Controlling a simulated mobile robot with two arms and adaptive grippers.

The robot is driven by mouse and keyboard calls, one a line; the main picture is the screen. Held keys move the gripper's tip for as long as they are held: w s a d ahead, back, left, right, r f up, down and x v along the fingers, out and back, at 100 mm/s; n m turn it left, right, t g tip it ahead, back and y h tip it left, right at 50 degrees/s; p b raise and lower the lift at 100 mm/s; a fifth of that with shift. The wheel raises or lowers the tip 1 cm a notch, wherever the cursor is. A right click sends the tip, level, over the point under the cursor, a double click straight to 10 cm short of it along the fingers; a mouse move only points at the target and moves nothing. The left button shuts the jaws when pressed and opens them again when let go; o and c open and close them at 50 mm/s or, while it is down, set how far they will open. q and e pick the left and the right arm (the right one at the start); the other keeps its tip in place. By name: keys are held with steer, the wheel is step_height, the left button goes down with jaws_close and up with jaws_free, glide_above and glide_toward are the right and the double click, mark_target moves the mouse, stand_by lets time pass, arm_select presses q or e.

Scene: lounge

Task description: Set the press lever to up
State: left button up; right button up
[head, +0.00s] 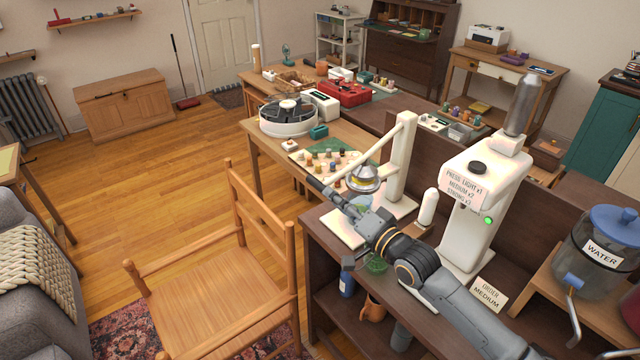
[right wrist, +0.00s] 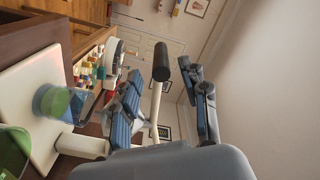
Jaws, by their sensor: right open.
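The white press (head: 401,160) stands on the dark counter, with an upright column and a flat base plate. Its lever (head: 372,152) slopes from the column top down to the left in the head view. In the right wrist view, the lever's black grip (right wrist: 161,62) and pale rod lie between my right gripper's two blue-padded fingers, with gaps on both sides. A metal press head (head: 366,178) hangs over a greenish cup (right wrist: 50,101) on the base plate. My left gripper is out of view.
A white machine (head: 484,190) with a press-count label and green light stands right of the press. An order card (head: 488,293) reads MEDIUM. A water jar (head: 600,245) is farther right. A wooden chair (head: 215,285) stands left of the counter.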

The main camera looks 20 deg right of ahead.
mark_target(323, 189)
steer(key=p+x, duration=0.1)
steer(key=x, duration=0.5)
steer(key=shift+w+a, duration=0.1)
steer(key=shift+w, duration=0.25)
jaws_close()
